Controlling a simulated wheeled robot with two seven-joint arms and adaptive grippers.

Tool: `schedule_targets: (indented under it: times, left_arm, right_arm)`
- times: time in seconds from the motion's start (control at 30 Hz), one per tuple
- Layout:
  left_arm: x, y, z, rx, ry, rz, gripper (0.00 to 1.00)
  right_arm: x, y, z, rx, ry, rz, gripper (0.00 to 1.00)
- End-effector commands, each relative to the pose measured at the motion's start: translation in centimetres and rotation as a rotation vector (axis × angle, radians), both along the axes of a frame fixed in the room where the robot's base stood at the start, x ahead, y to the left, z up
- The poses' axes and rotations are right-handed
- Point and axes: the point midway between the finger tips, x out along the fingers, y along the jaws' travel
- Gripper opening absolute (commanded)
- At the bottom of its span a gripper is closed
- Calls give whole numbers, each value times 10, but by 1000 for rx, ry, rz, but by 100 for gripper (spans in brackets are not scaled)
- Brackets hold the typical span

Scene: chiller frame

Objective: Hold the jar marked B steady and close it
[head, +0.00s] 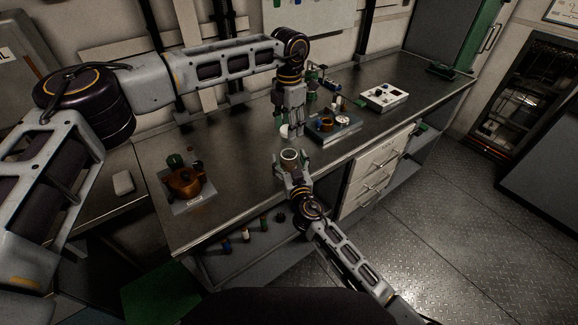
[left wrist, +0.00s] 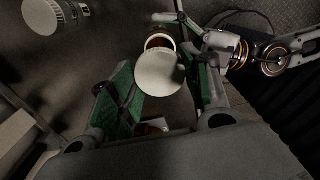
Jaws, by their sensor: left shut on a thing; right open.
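An open, pale jar (head: 289,156) with a dark reddish inside stands near the table's front edge; no letter on it is readable. It also shows in the left wrist view (left wrist: 159,41), partly behind a round white lid (left wrist: 160,73). My left gripper (head: 297,134) points down, above and behind the jar in the head view. Its green-padded fingers (left wrist: 161,85) are shut on the lid, apart from the jar as far as I can tell. My right gripper (head: 290,166) is open, its fingers around the jar; whether they touch it is unclear.
Another white-topped jar (left wrist: 44,14) stands at the upper left of the left wrist view. A blue-grey tray (head: 335,128) with small items and a white box with knobs (head: 384,96) are to the right. A copper-coloured pot (head: 184,182) is at the left. The table between is clear.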

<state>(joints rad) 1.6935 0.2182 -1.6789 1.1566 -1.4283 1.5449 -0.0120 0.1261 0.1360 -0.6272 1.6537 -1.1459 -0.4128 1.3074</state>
Motion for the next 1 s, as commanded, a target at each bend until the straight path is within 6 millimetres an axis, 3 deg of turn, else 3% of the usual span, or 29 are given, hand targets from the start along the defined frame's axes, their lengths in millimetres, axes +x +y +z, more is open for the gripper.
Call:
schedule_targets:
  times: [0.27, 0.8, 1.0]
  left_arm:
    - [0, 0, 0, 0, 0, 0, 39]
    - [0, 0, 0, 0, 0, 0, 39]
    - [0, 0, -7, 1, 1, 0, 39]
  right_arm:
    - [0, 0, 0, 0, 0, 0, 76]
    - [0, 0, 0, 0, 1, 0, 7]
    - [0, 0, -1, 0, 1, 0, 7]
